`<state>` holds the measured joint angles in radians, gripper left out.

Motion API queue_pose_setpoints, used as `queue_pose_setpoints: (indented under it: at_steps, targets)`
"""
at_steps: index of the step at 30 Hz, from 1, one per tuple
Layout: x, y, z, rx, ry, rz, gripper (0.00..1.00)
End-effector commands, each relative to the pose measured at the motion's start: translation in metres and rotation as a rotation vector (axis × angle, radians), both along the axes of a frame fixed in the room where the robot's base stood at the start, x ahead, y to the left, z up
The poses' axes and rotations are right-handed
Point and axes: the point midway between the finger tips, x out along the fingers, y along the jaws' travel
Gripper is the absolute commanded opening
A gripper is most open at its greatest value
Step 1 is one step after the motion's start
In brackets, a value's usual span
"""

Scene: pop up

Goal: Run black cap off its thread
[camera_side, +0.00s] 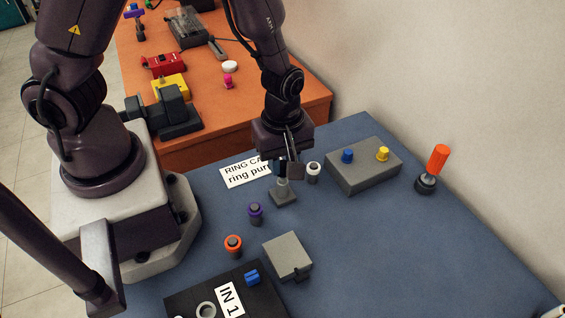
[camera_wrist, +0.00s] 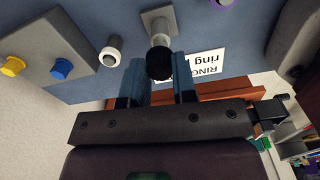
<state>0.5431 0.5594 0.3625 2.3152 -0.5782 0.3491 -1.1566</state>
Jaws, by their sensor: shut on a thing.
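The black cap (camera_wrist: 160,63) shows in the wrist view at the top of an upright grey post (camera_wrist: 158,28) on a small square base (camera_wrist: 148,17). The post and base (camera_side: 283,197) stand on the blue table in the side view. My gripper (camera_wrist: 158,82) has one finger on each side of the cap and is shut on it. In the side view my gripper (camera_side: 287,163) points down over the post and largely hides the cap. The thread itself cannot be made out.
A white-ringed peg (camera_side: 313,172) stands close to the right of my gripper. A grey box with knobs (camera_side: 360,175) and an orange-handled tool (camera_side: 435,168) are farther right. Purple-ringed (camera_side: 256,213) and orange-ringed (camera_side: 233,245) pegs, a grey box (camera_side: 288,254) and a black tray (camera_side: 182,300) are nearer.

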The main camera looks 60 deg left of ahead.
Motion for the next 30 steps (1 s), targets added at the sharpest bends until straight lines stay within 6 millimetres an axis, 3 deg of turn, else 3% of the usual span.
queue_pose_setpoints:
  at_steps: [12, 30]
  targets:
    - [0.000, -0.001, 0.033, -0.002, -0.001, -0.003, 0.00]
    - [0.000, -0.001, 0.049, -0.003, -0.002, -0.004, 0.00]
